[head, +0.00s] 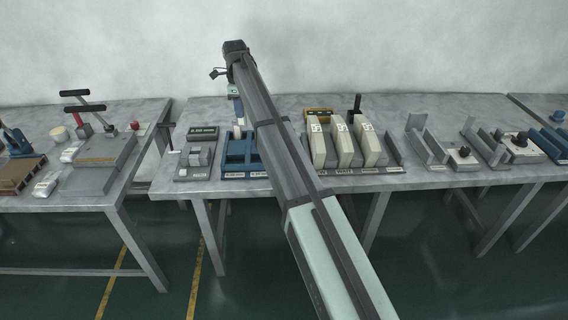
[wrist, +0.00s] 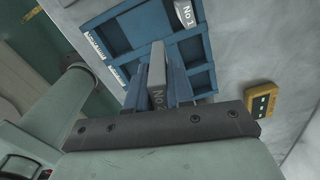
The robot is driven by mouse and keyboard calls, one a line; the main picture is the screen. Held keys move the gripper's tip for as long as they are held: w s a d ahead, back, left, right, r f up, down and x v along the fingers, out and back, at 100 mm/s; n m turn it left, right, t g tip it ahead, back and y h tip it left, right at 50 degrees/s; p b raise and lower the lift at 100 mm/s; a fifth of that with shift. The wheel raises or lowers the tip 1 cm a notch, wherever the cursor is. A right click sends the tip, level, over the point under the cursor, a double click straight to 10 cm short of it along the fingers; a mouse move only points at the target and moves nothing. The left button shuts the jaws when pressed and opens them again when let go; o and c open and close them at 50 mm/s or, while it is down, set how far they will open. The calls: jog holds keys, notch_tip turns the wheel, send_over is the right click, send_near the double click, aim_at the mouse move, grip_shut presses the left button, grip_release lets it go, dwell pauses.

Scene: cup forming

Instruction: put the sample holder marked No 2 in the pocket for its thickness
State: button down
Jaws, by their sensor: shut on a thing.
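The grey sample holder (wrist: 157,75) is in my gripper (wrist: 158,92), upright between the two blue fingers; its mark reads "No" with the digit partly hidden. The blue pocket tray (wrist: 140,22) lies beyond and beneath it in the wrist view, and it also shows on the middle table in the head view (head: 231,160). Another holder marked No 1 (wrist: 188,16) sits in a far pocket of the tray. My gripper (head: 238,121) is over the back part of the tray in the head view. I cannot tell whether the held holder touches the tray.
Two labels (wrist: 92,38) on the tray's front edge are too small to read. A grey device with a display (head: 200,152) stands left of the tray. A yellow device (wrist: 262,100) lies beside it.

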jog(key=s+d, duration=0.4)
jog(key=d, duration=0.4)
jog(key=s+d, duration=0.4)
jog(key=d, duration=0.3)
jog(key=shift+s+f+n, duration=0.15)
jog(key=shift+f+n, duration=0.45)
jog(key=shift+f, duration=2.1)
jog(key=shift+s+f+n, duration=0.15)
jog(key=shift+f+n, duration=0.45)
jog(key=shift+f, duration=2.1)
jog(key=shift+f, duration=0.1)
jog(key=c, duration=1.5)
grip_release()
jog(key=o, duration=0.5)
